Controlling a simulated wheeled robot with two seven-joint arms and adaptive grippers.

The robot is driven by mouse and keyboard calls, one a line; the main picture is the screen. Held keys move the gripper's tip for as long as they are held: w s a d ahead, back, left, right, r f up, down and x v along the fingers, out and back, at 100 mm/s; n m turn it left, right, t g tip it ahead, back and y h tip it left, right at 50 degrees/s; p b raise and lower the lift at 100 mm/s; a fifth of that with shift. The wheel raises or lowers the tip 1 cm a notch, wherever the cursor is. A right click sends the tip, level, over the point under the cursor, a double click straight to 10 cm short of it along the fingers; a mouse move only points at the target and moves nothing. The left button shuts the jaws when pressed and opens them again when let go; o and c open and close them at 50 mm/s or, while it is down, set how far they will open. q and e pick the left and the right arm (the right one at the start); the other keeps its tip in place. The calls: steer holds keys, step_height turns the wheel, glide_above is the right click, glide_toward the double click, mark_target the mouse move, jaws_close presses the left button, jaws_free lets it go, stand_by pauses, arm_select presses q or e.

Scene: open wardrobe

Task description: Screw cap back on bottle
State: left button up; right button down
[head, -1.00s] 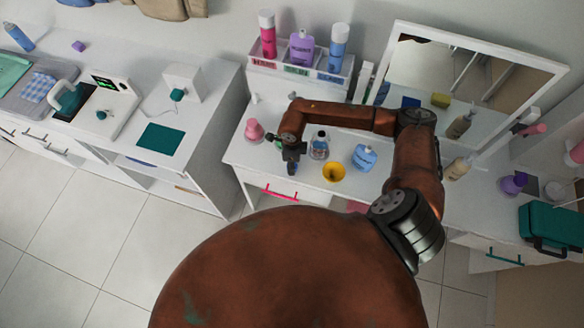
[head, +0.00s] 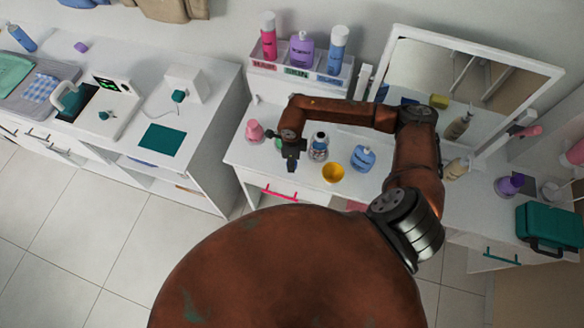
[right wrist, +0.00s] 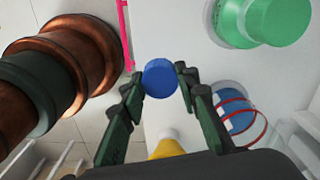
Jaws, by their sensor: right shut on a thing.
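My right gripper (head: 291,166) is over the front of the white vanity table, left of a clear bottle with blue in it (head: 318,148). In the right wrist view my right gripper (right wrist: 161,82) is shut on a round blue cap (right wrist: 160,78), held between the fingertips. The cap is too hidden to make out in the head view. A round clear and blue thing with red lines (right wrist: 238,118) shows right of the fingers in the wrist view. A light blue bottle (head: 363,158) stands further right on the table. My left gripper is not in view.
A yellow cup (head: 333,173) stands in front of the bottles. A pink bottle (head: 255,132) is at the table's left. A green bottle (right wrist: 265,20) is near the gripper. A rack (head: 300,69) with several bottles and a mirror (head: 470,75) stand behind.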

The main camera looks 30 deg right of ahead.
steer(key=shift+r+p, duration=0.6)
steer(key=shift+r, duration=0.55)
